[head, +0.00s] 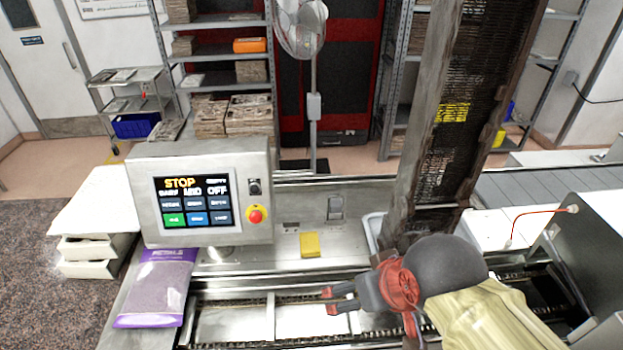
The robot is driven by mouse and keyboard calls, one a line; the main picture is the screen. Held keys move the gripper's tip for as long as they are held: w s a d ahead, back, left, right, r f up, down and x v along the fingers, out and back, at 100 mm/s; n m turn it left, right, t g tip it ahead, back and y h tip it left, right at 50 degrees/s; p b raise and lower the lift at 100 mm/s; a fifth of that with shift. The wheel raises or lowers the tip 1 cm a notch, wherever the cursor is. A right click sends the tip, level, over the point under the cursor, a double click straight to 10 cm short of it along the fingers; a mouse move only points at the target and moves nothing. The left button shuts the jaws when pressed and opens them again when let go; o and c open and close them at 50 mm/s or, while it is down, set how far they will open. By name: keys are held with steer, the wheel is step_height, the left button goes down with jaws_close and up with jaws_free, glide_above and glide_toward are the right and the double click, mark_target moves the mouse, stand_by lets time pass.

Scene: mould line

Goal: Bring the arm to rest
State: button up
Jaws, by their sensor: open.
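My gripper (330,301) is at the lower middle of the head view, at the end of my arm, which comes in from the lower right. Its two red-tipped fingers point left and are apart, with nothing between them. It is over the conveyor channel (235,322) with its chains. I cannot tell its exact height above the channel.
A control panel (143,212) with a lit screen reading STOP and a red button (256,215) stands left. A purple-edged bag (158,288) lies below it. A yellow block (310,245) lies on the steel deck behind my gripper. A tall dark column (425,130) rises close behind my arm.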

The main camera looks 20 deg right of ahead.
step_height(320, 180, down, 19)
steer(key=b, duration=1.8)
steer(key=shift+b, duration=0.3)
